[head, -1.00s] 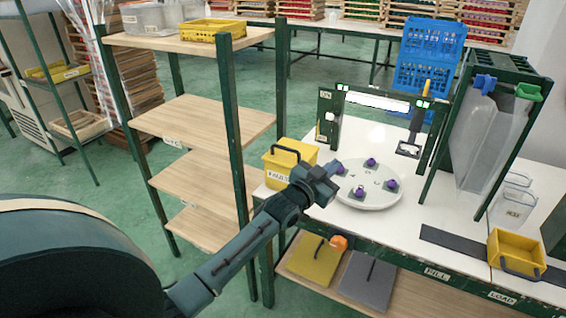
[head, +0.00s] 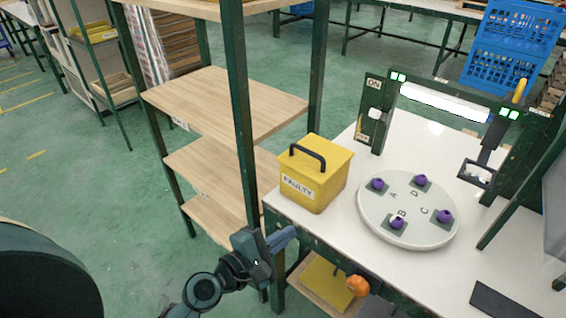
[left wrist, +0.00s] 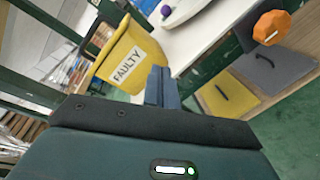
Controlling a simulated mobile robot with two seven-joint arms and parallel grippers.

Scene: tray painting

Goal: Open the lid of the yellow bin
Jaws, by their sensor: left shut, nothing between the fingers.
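The yellow bin (head: 312,186) labelled FAULTY stands on the left end of the white table in the head view. Its lid (head: 317,156) is closed and has a dark arched handle on top. The bin also shows in the left wrist view (left wrist: 135,62), tilted in the picture, with its label facing me. My left gripper (head: 284,238) is shut and empty, in front of and below the bin near the table's front left corner, apart from the bin. The closed fingers (left wrist: 158,84) show in the left wrist view. My right gripper is not in view.
A round white turntable (head: 408,236) with several purple pieces on pads lies right of the bin. A lit dark green frame (head: 450,100) stands behind it. A wooden shelf rack (head: 225,105) stands close on the left. An orange knob (head: 357,285) is at the table's front.

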